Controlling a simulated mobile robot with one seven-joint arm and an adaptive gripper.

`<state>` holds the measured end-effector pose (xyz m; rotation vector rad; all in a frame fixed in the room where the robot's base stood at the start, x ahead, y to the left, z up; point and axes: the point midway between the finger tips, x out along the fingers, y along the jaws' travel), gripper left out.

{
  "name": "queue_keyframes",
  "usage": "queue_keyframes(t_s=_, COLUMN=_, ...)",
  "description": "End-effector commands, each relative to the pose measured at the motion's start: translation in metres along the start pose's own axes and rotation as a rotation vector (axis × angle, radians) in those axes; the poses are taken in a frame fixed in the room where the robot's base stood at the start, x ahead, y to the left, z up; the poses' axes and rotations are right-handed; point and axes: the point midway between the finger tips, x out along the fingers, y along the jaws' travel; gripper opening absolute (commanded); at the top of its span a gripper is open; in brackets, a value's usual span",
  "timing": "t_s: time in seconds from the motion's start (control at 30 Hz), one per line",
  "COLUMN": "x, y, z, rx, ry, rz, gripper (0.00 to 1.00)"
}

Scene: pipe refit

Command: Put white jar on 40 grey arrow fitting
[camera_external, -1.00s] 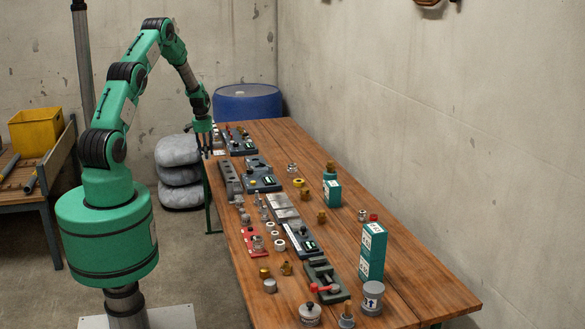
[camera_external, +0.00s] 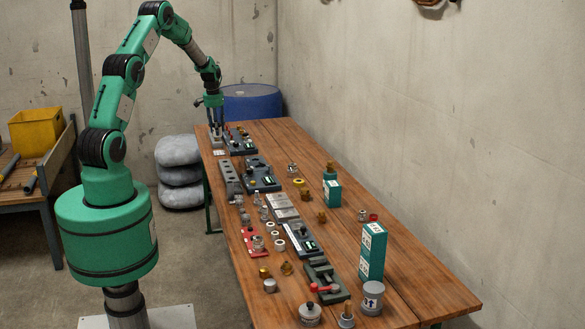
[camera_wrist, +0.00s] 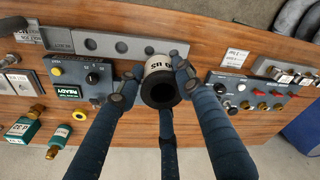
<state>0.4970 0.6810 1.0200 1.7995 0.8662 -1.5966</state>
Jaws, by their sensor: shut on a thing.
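In the wrist view my gripper (camera_wrist: 157,80) has its blue fingers closed around a white jar (camera_wrist: 157,64). The jar has dark printing on its side and a dark round opening facing the camera. In the external view my gripper (camera_external: 215,122) is over the far left end of the workbench; the jar is too small there to make out clearly. A grey cylinder with a white label bearing an arrow (camera_external: 372,297) stands at the near right of the bench, far from my gripper. Its number is not clearly legible, so I cannot tell if it is the 40 fitting.
The wooden bench (camera_external: 400,262) holds a grey block with round holes (camera_external: 230,177), control boxes and several small fittings. Tall green boxes (camera_external: 372,252) stand near the grey cylinder. A blue barrel (camera_external: 251,103) is behind the bench. The bench's right side is mostly clear.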

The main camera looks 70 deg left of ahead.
Motion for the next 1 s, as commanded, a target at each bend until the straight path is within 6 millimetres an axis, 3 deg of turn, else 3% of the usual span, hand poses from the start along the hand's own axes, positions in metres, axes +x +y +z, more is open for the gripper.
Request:
queue_keyframes(t_s=0.03, x=-0.001, y=0.019, z=0.0, rx=0.022, ry=0.0, rz=0.003, gripper=0.08)
queue_keyframes(t_s=0.47, x=-0.002, y=0.181, z=0.017, rx=0.209, ry=-0.005, rz=0.023, gripper=0.08)
queue_keyframes(t_s=0.77, x=-0.006, y=0.291, z=0.047, rx=0.341, ry=-0.008, rz=0.038, gripper=0.08)
queue_keyframes(t_s=1.0, x=-0.009, y=0.374, z=0.083, rx=0.446, ry=-0.011, rz=0.048, gripper=0.08)
